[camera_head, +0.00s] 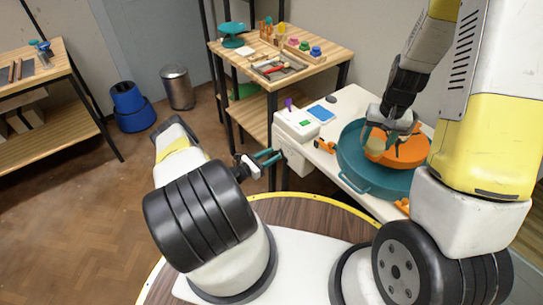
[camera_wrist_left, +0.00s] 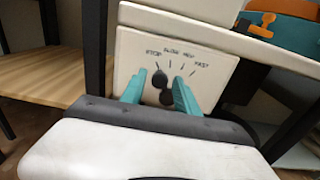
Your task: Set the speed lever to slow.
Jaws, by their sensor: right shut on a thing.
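The speed lever (camera_wrist_left: 159,80) is a black knob on a black hub, on a white panel (camera_wrist_left: 210,62) marked STOP, SLOW, a partly unclear middle mark and FAST. The knob lies up and left of the hub, toward the STOP mark. My left gripper (camera_wrist_left: 159,92) has its two teal fingers apart, one on each side of the lever; I cannot tell whether either touches it. In the head view my left gripper (camera_head: 270,158) is at the white machine housing (camera_head: 294,126). My right gripper (camera_head: 385,131) is shut on a pale tan piece (camera_head: 374,140), partly hidden, over the orange wheel disc (camera_head: 405,152).
A teal basin (camera_head: 358,182) surrounds the disc. A wooden table (camera_head: 325,62) with tools and small coloured pots stands behind. A blue bucket (camera_head: 133,112) and a metal bin (camera_head: 178,88) are at the back left. The floor at left is clear.

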